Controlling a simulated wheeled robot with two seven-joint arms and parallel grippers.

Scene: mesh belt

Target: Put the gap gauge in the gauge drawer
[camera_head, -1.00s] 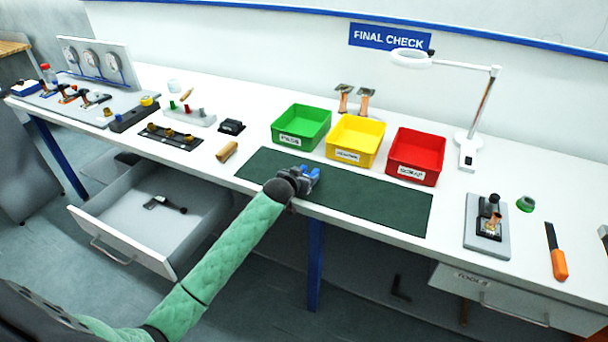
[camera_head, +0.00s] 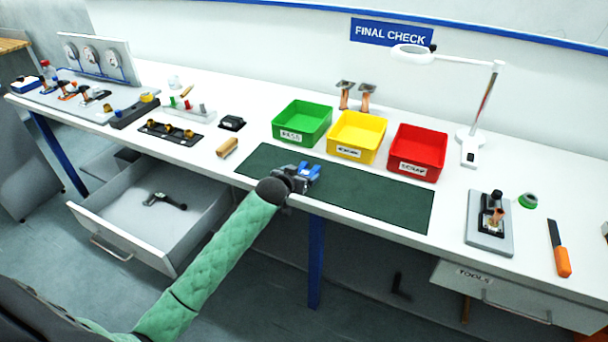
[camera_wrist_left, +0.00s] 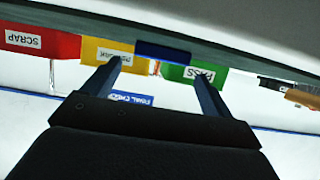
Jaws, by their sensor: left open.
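The gauge drawer (camera_head: 112,238) is pulled open under the left part of the bench. A dark, long-handled tool (camera_head: 165,201) lies flat on its floor; it may be the gap gauge, but it is too small to be sure. My left gripper (camera_head: 312,172) is over the dark green mat, near the bench's front edge, well right of the drawer. In the left wrist view its two fingers (camera_wrist_left: 157,78) stand apart. A small blue block (camera_wrist_left: 163,52) shows beyond and between them; I cannot tell whether it touches them. My right gripper is out of view.
Green (camera_head: 302,121), yellow (camera_head: 356,137) and red (camera_head: 417,153) bins stand behind the mat (camera_head: 380,205). A lamp (camera_head: 468,150), a press-like fixture (camera_head: 490,225) and an orange-handled tool (camera_head: 561,262) are at right. A tools drawer (camera_head: 500,296) is shut below. Small parts crowd the left.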

